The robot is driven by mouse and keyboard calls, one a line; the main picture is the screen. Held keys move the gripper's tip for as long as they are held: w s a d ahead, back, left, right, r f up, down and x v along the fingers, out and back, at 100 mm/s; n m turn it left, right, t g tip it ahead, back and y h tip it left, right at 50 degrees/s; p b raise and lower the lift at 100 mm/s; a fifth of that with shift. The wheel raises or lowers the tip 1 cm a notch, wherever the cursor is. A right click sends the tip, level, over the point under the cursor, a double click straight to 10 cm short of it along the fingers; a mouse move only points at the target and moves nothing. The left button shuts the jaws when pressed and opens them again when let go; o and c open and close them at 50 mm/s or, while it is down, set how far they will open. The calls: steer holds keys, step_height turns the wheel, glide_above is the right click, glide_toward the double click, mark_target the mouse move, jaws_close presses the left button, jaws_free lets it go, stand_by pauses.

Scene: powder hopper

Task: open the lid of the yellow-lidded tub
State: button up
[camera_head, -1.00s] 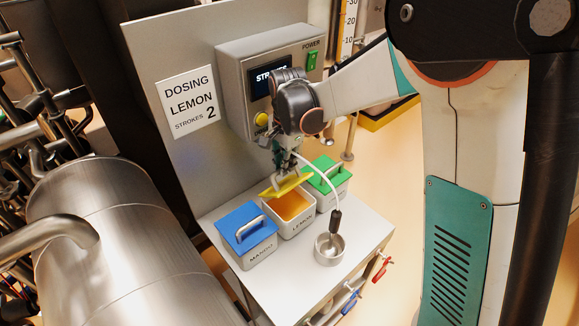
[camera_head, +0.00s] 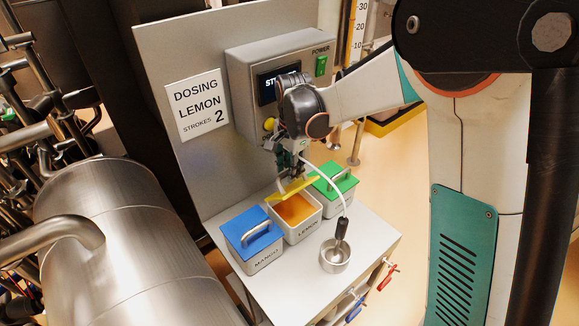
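The yellow-lidded tub (camera_head: 303,228) is labelled LEMON and stands between the blue-lidded and green-lidded tubs. Its yellow lid (camera_head: 293,189) is raised and tilted above the back of the tub. Orange-yellow powder (camera_head: 294,209) shows inside the opening. My gripper (camera_head: 291,176) is directly above the lid, at its handle, pointing down. The fingers appear closed around the handle, though the wrist and the small size hide part of the grip. Whether the lid's rear edge touches the tub cannot be told.
A blue-lidded tub (camera_head: 253,255) labelled MANGO stands left, a green-lidded tub (camera_head: 333,187) right. A metal cup (camera_head: 335,256) with a black-handled tool (camera_head: 342,229) stands in front. The control box (camera_head: 247,91) and back panel (camera_head: 212,160) rise close behind.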

step_height(320, 180, up, 12)
steer(key=shift+s+d, duration=0.25)
steer(key=shift+s, duration=0.1)
steer(key=shift+c, duration=0.6)
